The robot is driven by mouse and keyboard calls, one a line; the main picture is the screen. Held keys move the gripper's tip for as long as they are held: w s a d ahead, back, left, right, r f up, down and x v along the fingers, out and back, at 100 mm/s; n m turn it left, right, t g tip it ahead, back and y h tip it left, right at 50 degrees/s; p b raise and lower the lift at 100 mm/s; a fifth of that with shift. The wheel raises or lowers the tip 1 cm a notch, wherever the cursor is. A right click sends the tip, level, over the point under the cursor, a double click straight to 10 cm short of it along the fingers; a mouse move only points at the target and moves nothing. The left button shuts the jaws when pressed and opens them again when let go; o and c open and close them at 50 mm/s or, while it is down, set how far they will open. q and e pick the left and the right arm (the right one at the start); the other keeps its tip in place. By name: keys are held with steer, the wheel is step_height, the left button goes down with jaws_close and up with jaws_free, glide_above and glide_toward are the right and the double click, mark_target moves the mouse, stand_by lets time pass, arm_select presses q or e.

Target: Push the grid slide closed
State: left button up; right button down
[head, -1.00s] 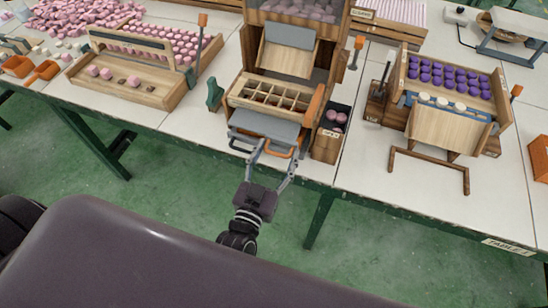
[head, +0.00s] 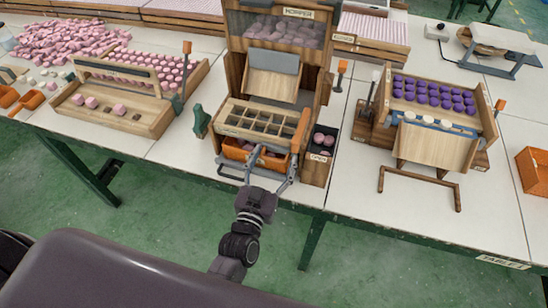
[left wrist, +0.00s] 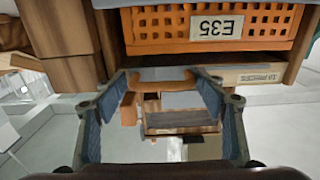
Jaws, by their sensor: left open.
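The grid slide is a wooden frame of small compartments (head: 257,120) at the front of the hopper unit, in the head view. Its compartments look mostly empty. Below it sits an orange crate (head: 233,150) with pink pieces; its front, labelled E35, shows in the left wrist view (left wrist: 165,30). My left gripper (head: 271,158) is open, its fingers spread in front of the crate, just below the grid. In the left wrist view an orange bar (left wrist: 163,86) shows between the fingers (left wrist: 160,75); contact cannot be told. My right gripper is not in view.
The hopper (head: 280,30) rises behind the grid. A dark box of pink pieces (head: 322,140) stands close on the right, and a green part (head: 200,121) on the left. A wooden tray stand (head: 435,145) is further right. Floor space in front is clear.

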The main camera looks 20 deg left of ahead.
arm_select(q)
steer(key=shift+s+f, duration=0.1)
steer(key=shift+s, duration=0.4)
steer(key=s, duration=1.1)
steer(key=shift+a, duration=0.2)
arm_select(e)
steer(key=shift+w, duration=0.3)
arm_select(q)
steer(key=s+f+m+g+h, duration=0.1)
steer(key=s+f+g, duration=0.25)
steer(key=f, duration=0.75)
steer(key=s+d+f+g, duration=0.1)
steer(key=s+f+g, duration=0.25)
steer(key=f, duration=0.75)
steer(key=s+f+m+g+h, duration=0.15)
steer(key=s+f, duration=0.25)
steer(key=f, duration=0.8)
steer(key=s+a+f+g+y, duration=0.1)
steer(key=s+a+f+g, duration=0.3)
steer(key=s+f, duration=0.3)
steer(key=s+a+f+g+y, duration=0.2)
steer(key=s+a+f+g, duration=0.2)
steer(key=s, duration=1)
steer(key=a+f, duration=0.3)
steer(key=shift+f, duration=0.35)
